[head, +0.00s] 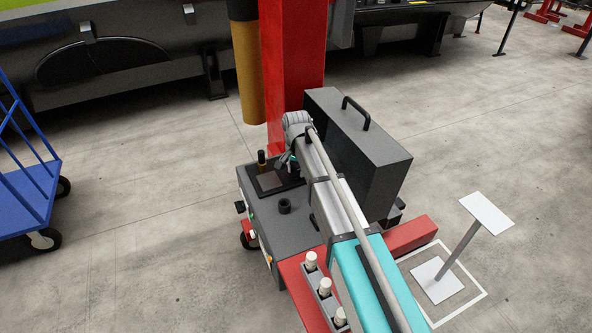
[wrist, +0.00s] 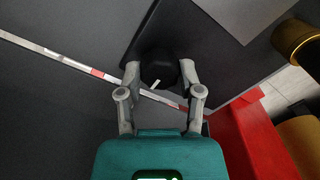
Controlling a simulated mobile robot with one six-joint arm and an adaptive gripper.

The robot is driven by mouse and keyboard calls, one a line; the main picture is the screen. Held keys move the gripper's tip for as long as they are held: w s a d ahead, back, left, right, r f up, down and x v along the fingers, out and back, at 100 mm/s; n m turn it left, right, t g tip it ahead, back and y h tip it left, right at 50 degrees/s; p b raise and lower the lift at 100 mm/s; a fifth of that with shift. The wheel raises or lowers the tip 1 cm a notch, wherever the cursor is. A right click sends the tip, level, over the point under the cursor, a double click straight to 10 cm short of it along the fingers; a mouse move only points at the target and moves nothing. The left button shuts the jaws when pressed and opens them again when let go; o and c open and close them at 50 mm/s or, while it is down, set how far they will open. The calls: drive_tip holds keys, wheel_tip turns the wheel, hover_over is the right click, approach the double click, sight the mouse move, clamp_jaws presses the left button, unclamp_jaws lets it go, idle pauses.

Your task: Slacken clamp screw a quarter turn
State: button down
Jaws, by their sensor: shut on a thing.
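In the wrist view, the clamp screw (wrist: 158,66) shows as a dark round knob with a short white mark on its near edge. My gripper (wrist: 160,76) has one finger on each side of the knob and is shut on it. The white mark points down and slightly left. A pale strip with red marks (wrist: 60,57) runs diagonally past the near side of the knob. In the head view my gripper (head: 287,164) is low over the dark plate on the grey cart (head: 300,237); my arm hides the knob there.
A large dark case (head: 372,150) with a handle stands close right of my arm. A red column (head: 292,70) rises behind. A short black cylinder (head: 284,206) and a brass-topped post (head: 262,160) stand on the cart. A blue trolley (head: 30,195) is at left.

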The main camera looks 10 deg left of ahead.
drive_tip(key=shift+n, duration=0.3)
drive_tip(key=n, duration=0.3)
drive_tip(key=shift+s, duration=0.1)
drive_tip(key=n, duration=0.9)
drive_tip(key=shift+n, duration=0.3)
drive_tip(key=n, duration=0.4)
drive_tip(key=shift+s, duration=0.1)
drive_tip(key=shift+c, duration=1.3)
unclamp_jaws()
